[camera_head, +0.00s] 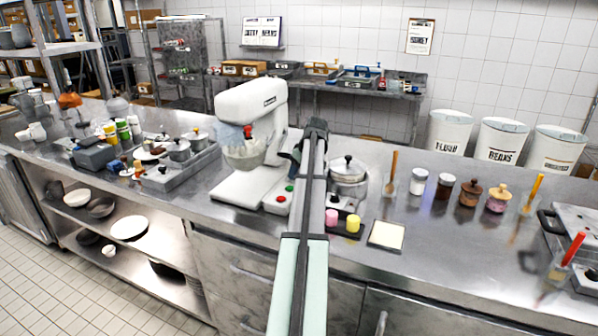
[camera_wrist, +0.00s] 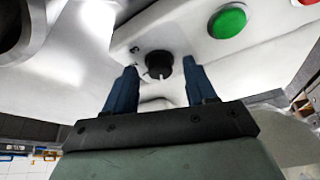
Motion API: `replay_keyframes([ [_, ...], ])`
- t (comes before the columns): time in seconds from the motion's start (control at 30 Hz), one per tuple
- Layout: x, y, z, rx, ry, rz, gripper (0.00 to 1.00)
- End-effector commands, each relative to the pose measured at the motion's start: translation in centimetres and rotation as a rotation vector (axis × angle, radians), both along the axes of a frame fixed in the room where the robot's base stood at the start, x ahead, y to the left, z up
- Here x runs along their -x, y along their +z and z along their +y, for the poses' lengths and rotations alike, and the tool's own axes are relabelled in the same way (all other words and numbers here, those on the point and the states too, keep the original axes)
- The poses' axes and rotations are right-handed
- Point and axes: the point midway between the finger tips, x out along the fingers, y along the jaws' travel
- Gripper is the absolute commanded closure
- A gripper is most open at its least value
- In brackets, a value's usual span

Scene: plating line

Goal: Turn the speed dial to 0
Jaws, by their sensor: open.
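The white stand mixer (camera_head: 240,104) stands on the steel counter with its bowl (camera_head: 243,150) at the left. Its speed dial (camera_wrist: 158,67) is a small black knob on the white housing in the wrist view. The mark it points to is too small to read. My gripper (camera_wrist: 160,75) is open, with one blue finger on each side of the dial and visible gaps between. I cannot tell how near the fingertips are in depth. In the head view, my arm covers the area by my gripper (camera_head: 293,155), and I cannot make out the dial.
A green button (camera_wrist: 228,21) and a red button (camera_head: 281,199) sit on the mixer near the dial. A lidded steel pot (camera_head: 348,184) and pink and yellow items stand close to the right of my arm. Several jars line the counter farther right. Trays with pans (camera_head: 185,172) lie left.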

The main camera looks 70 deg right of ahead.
Motion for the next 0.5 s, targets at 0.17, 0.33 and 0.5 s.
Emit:
replay_keyframes([
  [0.17, 0.4, 1.0, 0.1, 0.002, -0.001, -0.001, 0.44],
  [0.33, 1.3, 3.4, 0.5, 0.002, -0.001, -0.001, 0.44],
  [0.5, 2.5, 6.6, 0.9, 0.002, -0.001, -0.001, 0.44],
])
